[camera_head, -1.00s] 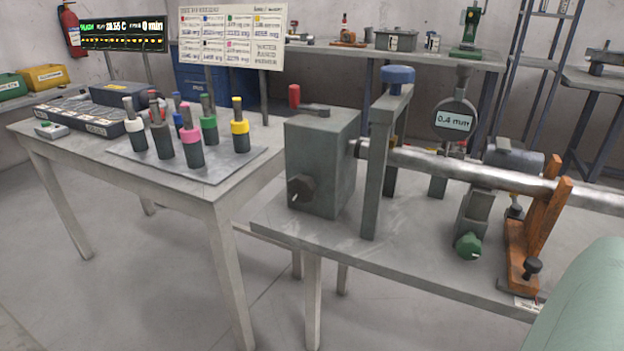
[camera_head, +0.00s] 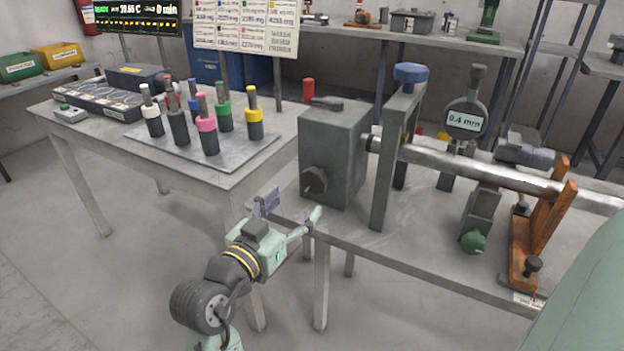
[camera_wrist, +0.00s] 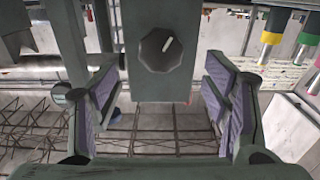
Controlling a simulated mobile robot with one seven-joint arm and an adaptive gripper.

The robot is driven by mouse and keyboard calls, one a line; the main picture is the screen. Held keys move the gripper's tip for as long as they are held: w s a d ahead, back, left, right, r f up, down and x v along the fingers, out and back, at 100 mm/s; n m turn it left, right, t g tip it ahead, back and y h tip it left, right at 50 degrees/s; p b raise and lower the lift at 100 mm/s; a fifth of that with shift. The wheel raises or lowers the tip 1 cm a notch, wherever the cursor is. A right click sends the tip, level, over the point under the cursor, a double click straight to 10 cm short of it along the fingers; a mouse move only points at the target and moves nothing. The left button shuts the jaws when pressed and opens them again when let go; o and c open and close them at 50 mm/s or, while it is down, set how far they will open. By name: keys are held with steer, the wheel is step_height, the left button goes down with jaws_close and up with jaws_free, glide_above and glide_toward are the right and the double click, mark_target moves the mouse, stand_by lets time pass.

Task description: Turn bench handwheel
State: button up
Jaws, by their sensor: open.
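A black knob with a white mark (camera_head: 314,181) sits on the front of the grey block (camera_head: 335,140) at the bench's left end. It also shows in the wrist view (camera_wrist: 160,50), ahead of and between the fingers. A blue knob (camera_head: 411,73) tops the grey upright frame, and a green knob (camera_head: 473,242) sits low under the shaft. I cannot tell which one the task calls the handwheel. My gripper (camera_head: 290,209) is open and empty, in front of the bench's left edge, below and apart from the black knob. Its purple-padded fingers show in the wrist view (camera_wrist: 161,95).
A metal shaft (camera_head: 470,168) runs right from the block to an orange support (camera_head: 541,230). A dial gauge (camera_head: 466,120) reads 0.4 mm. A red-handled lever (camera_head: 309,89) tops the block. The left table holds a plate (camera_head: 215,165) of colour-ringed tools. Floor in front is clear.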

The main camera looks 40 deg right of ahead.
mark_target(310, 185)
steer(key=p+x, duration=0.2)
steer(key=x, duration=0.7)
steer(key=shift+w, duration=0.1)
steer(key=c, duration=1.2)
steer(key=shift+b, duration=0.45)
steer(key=m+b, duration=0.2)
steer(key=shift+f+b, duration=0.2)
steer(key=shift+b, duration=0.1)
steer(key=m+b, duration=0.2)
steer(key=b, duration=0.1)
steer(key=shift+r+m, duration=0.1)
steer(key=shift+m, duration=0.2)
steer(key=shift+w+r+m+b, duration=0.1)
steer(key=shift+m+b, duration=0.4)
steer(key=shift+b, duration=0.05)
steer(key=shift+r, duration=0.1)
